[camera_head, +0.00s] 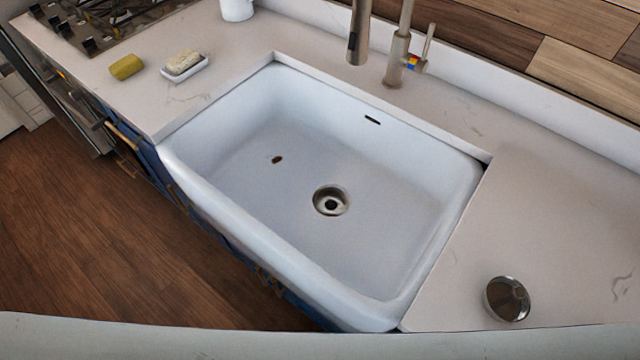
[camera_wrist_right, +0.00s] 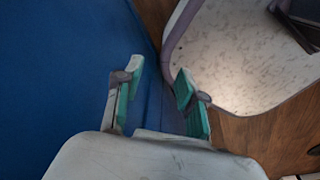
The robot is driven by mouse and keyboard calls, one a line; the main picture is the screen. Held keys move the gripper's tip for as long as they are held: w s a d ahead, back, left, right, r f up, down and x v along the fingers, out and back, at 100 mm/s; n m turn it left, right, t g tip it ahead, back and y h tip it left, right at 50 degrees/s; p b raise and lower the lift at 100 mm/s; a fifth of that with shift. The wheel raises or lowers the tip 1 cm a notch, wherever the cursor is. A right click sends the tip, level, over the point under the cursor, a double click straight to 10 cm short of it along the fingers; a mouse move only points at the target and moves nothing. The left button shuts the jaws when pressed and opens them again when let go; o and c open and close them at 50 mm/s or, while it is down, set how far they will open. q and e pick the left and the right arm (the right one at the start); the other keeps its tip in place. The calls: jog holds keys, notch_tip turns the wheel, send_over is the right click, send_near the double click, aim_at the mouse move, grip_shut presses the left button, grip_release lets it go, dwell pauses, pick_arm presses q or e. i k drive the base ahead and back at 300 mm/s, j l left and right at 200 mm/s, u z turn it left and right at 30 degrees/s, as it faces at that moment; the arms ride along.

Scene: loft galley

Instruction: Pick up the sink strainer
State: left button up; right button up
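A round, shiny metal piece that looks like the sink strainer (camera_head: 507,298) rests on the pale countertop, right of the sink. The white sink (camera_head: 240,232) has a metal drain (camera_head: 331,200) with a dark centre in its floor. My right gripper (camera_wrist_right: 157,88) shows in the right wrist view with its two green-padded fingers apart and nothing between them. It is away from the strainer, which that view does not show. Neither gripper shows in the head view.
A faucet (camera_head: 400,55) rises behind the sink. A yellow-green sponge (camera_head: 126,67) and a soap dish (camera_head: 184,70) sit at left, near a stove (camera_head: 95,20). A small brown spot (camera_head: 277,160) marks the basin. The counter around the strainer is clear. A blue surface (camera_wrist_right: 60,70) is left of my right gripper.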

aim_at(505, 298)
jog(key=k+l+u, duration=0.15)
jog(key=k+l, duration=0.3)
jog(key=k+l+u, duration=0.2)
jog(key=k+l, duration=0.25)
jog(key=k+l+u, duration=0.15)
jog(key=k+l, duration=0.15)
jog(key=k, duration=0.2)
